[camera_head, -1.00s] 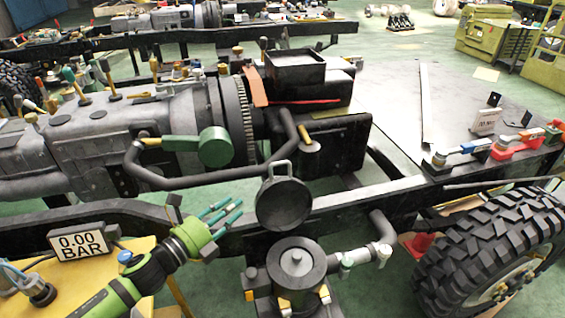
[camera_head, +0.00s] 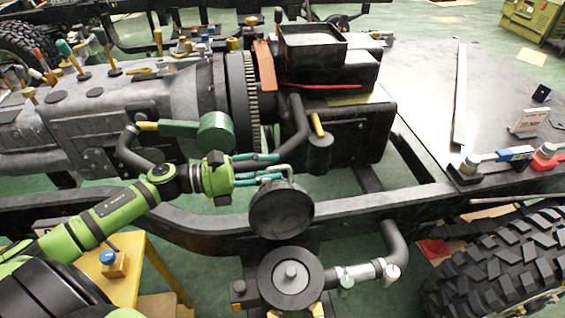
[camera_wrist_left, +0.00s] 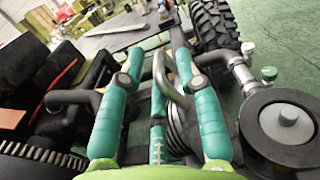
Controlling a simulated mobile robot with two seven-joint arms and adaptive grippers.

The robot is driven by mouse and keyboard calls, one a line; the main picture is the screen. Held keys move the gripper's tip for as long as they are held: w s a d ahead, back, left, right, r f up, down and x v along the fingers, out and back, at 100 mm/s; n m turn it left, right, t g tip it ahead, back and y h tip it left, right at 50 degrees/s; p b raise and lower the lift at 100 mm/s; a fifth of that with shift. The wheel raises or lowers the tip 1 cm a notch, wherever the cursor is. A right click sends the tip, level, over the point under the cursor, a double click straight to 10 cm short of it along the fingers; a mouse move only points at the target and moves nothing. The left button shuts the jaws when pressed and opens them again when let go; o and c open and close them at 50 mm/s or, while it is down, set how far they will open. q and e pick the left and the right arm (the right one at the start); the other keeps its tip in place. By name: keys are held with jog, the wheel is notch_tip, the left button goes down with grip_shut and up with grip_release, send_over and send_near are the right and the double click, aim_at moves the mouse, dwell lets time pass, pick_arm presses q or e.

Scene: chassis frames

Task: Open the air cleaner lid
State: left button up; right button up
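The round dark air cleaner canister (camera_head: 264,283) stands at the bottom centre of the head view, with a grey knob in its middle. The round dark lid (camera_head: 281,214) stands steeply tilted behind it, with a grey loop handle (camera_head: 272,170) at its top. My left gripper (camera_head: 276,167) is at this handle, its teal fingers apart on either side of it. In the left wrist view the fingers (camera_wrist_left: 160,45) also show a gap, with the grey handle (camera_wrist_left: 160,74) between them. Whether they touch the handle is unclear. My right gripper is not in view.
A green cylinder (camera_head: 215,133) on a bent pipe lies just behind the left gripper. The black chassis rail (camera_head: 370,207) runs behind the lid. A big tyre (camera_head: 500,265) is at the right, and a yellow table (camera_head: 125,285) at the lower left.

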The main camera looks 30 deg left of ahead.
pick_arm(q)
jog(key=x, duration=0.3)
jog(key=shift+p, duration=0.3)
jog(key=shift+w, duration=0.1)
jog(key=c, duration=0.6)
grip_shut()
jog(key=s+d+m, duration=0.1)
jog(key=s+d+r+m, duration=0.1)
jog(key=s, duration=0.1)
jog(key=shift+s+d+m+b, duration=0.3)
jog(key=shift+d+b, duration=0.05)
jog(key=shift+b, duration=0.05)
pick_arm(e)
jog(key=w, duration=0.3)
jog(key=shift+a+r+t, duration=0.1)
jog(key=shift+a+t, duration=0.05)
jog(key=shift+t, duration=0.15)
